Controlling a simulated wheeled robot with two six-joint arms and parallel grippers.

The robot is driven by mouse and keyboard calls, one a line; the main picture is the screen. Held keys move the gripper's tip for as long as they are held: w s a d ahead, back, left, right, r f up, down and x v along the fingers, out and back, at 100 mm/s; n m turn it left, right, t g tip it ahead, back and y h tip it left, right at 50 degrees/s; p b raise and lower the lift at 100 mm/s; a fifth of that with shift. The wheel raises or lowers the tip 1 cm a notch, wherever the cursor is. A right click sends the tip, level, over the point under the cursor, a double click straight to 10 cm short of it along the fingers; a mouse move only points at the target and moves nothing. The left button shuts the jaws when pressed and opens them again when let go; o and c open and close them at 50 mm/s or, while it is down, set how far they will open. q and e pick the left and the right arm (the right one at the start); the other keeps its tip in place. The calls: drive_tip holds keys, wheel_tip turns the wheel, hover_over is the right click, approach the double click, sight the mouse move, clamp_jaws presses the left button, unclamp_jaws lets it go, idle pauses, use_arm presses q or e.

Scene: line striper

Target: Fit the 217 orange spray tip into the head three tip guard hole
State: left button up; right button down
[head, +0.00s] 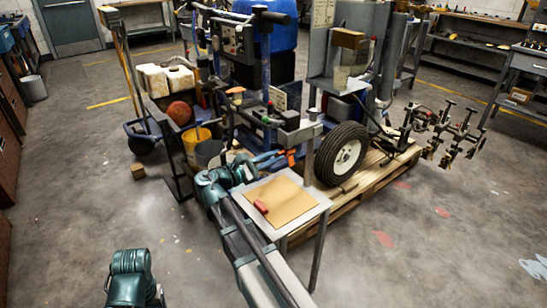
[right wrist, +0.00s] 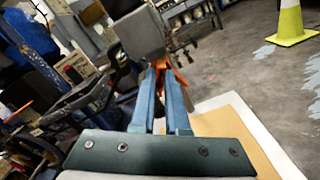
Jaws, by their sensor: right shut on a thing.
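My right gripper (head: 275,157) reaches over the far left edge of the small table. Its blue fingers are shut on the orange spray tip (head: 291,157). In the right wrist view the fingers (right wrist: 167,82) point ahead, with orange (right wrist: 181,78) showing at their tips. The number on the tip cannot be read. A grey block (right wrist: 140,32) stands just beyond the fingertips; whether they touch cannot be told. It also shows at the end of a bar in the head view (head: 300,133). I cannot make out the head three tip guard hole. My left gripper is not in view.
The small table (head: 322,207) carries a tan mat (head: 285,203) with a small red piece (head: 261,207) on it. A wheel (head: 340,154) on a pallet stands close to its right. A yellow bucket (head: 195,142) stands at left. Open floor lies front left.

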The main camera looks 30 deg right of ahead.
drive_tip(key=n, duration=0.6)
drive_tip(key=shift+d+n, duration=0.15)
drive_tip(key=shift+n, duration=0.15)
drive_tip(key=shift+c, duration=1.4)
unclamp_jaws()
drive_tip(key=a, duration=0.7)
drive_tip(key=shift+s, duration=0.3)
